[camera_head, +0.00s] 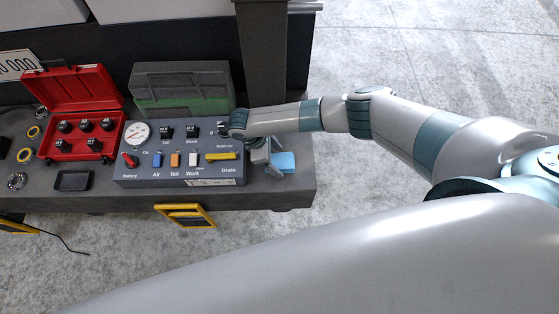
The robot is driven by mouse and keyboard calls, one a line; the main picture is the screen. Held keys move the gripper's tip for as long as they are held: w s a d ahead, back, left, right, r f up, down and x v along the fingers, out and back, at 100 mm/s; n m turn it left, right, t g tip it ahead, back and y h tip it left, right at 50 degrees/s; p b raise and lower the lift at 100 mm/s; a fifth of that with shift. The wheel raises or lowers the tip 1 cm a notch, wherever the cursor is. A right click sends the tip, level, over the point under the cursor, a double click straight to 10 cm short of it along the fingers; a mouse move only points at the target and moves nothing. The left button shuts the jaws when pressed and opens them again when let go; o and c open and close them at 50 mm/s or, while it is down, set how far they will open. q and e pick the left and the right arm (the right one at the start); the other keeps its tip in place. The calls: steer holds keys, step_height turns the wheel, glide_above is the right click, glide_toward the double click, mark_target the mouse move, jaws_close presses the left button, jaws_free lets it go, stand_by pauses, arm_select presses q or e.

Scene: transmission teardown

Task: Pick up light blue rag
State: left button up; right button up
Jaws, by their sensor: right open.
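The light blue rag (286,161) lies near the right end of the dark grey bench top, just right of the control panel. My right gripper (272,164) is at the rag's left side, pointing down towards the bench, with its jaws open. One finger shows in front of the rag's left edge. I cannot tell whether the gripper touches the rag. My right arm comes in from the right and hides part of the area above the rag. My left gripper is not in view.
The control panel (184,176) with a gauge and switches stands left of the gripper. An open red case (72,88) and a green-grey box (180,79) are farther left. A dark post (262,55) rises behind. The bench (303,190) ends just right of the rag.

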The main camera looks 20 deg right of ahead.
steer(key=shift+f, duration=0.25)
steer(key=shift+f, duration=0.25)
stand_by(0.8)
steer(key=c, duration=1.1)
